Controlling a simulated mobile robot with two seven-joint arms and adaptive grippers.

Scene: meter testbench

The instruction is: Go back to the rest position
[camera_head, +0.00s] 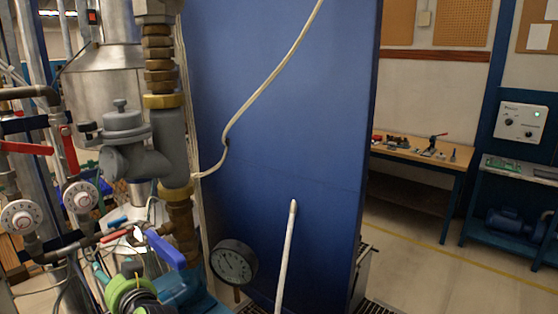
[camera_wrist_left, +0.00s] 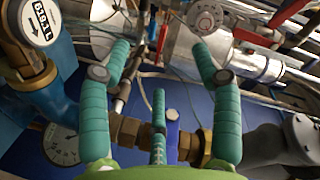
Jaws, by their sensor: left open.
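My left gripper (camera_head: 128,288) is low at the left of the head view, green and partly cut off by the bottom edge. It is among the pipes, close to a blue valve handle (camera_head: 166,249). In the left wrist view its teal fingers (camera_wrist_left: 160,62) are spread apart with nothing held between them. The blue handle (camera_wrist_left: 172,128) shows behind the fingers there; I cannot tell whether they touch it. My right gripper is not in view.
A round pressure gauge (camera_head: 233,262), red-handled valves (camera_head: 68,143) and brass fittings (camera_head: 158,55) crowd the left side. A blue panel (camera_head: 290,120) stands behind. A pale rod (camera_head: 287,255) rises before it. Floor at the right (camera_head: 420,265) is open, before a workbench (camera_head: 425,158).

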